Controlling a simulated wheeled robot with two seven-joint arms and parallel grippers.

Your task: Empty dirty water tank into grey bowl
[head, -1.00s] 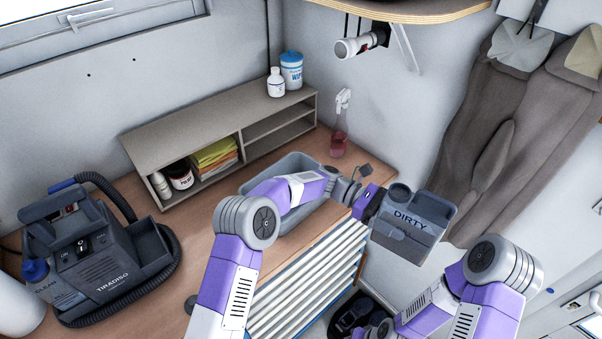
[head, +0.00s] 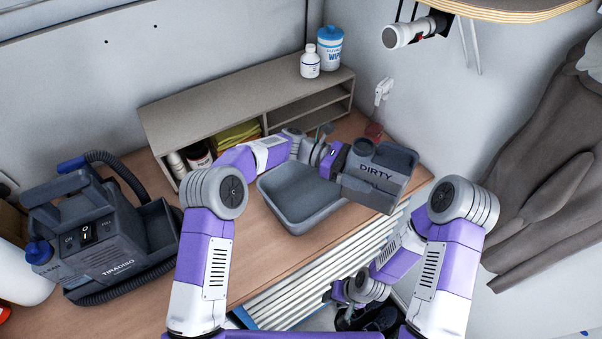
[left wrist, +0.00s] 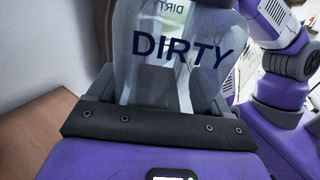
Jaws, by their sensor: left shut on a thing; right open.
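The dirty water tank (head: 375,178), grey and marked DIRTY, is held in the air by my left gripper (head: 340,161). The tank fills the upper middle of the left wrist view (left wrist: 180,60), where the dark finger bar (left wrist: 150,125) lies in front of it. In the head view the tank is just right of the grey bowl (head: 290,218), overlapping its right edge. The bowl stands on the wooden counter, and its visible inside looks empty. My right gripper (head: 345,293) is low beside the drawers, open, its fingers partly hidden.
The TIRADISO machine (head: 105,235) with its black hose stands on the counter at left. A grey shelf (head: 240,105) holding cloths and bottles stands behind the bowl. A red spray bottle (head: 375,130) is behind the tank. White drawers (head: 330,265) are below the counter edge.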

